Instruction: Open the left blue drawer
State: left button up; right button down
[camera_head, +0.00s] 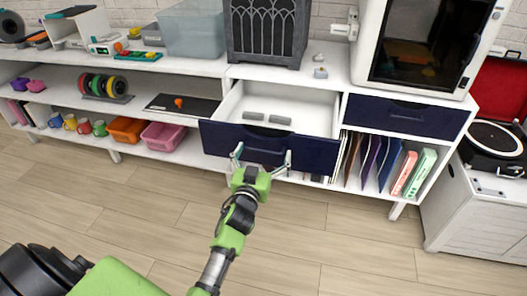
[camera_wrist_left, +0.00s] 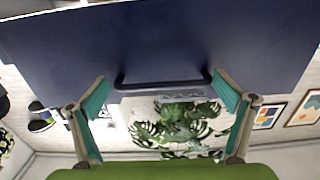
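The left blue drawer (camera_head: 317,154) is pulled out of the white shelf unit in the head view, and its white inside shows with grey pieces in it. Its dark blue front (camera_wrist_left: 160,35) fills the upper part of the left wrist view, with a dark bar handle (camera_wrist_left: 163,82). My left gripper (camera_head: 262,160) is at the drawer front. Its two fingers (camera_wrist_left: 161,95) are spread wide on either side of the handle, with nothing between them but the handle region. Whether the fingers touch the front is unclear. My right gripper is not in view.
The right blue drawer (camera_head: 405,115) is shut below a white 3D printer (camera_head: 425,45). A dark ornate box (camera_head: 267,30) stands on the unit's top. An orange bin (camera_head: 126,130) and a pink bin (camera_head: 162,136) sit on the lower shelf. The wooden floor (camera_head: 330,240) in front is clear.

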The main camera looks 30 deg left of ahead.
pick_arm(q)
jog(key=shift+s, duration=0.1)
jog(key=v, duration=0.7)
jog(key=shift+s, duration=0.15)
dwell(0.3)
